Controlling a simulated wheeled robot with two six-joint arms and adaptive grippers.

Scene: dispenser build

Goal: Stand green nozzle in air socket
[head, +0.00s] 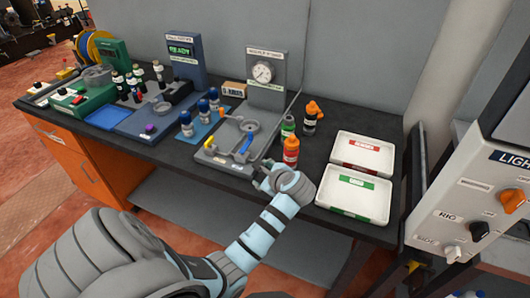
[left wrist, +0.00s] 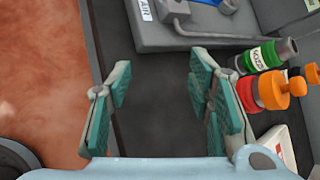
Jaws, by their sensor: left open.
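The green nozzle (head: 288,125) looks like a small bottle-shaped part with a green top and a white label. It stands on the dark bench right of the grey fixture (head: 213,158). In the left wrist view the green nozzle (left wrist: 268,56) is at the upper right, outside my fingers. My left gripper (head: 264,178) is at the bench's front edge, just in front of the fixture; the wrist view shows its fingers (left wrist: 160,82) spread and empty. An AIR label (left wrist: 146,10) marks the fixture's near corner; I cannot clearly make out the socket's opening.
An orange-topped part (head: 291,151) stands close in front of the green nozzle, and another (head: 312,114) stands behind. A red-labelled tray (head: 391,157) and a green-labelled tray (head: 382,203) lie to the right. Blue-capped bottles (head: 186,124) stand left of the fixture. A gauge panel (head: 265,73) rises behind it.

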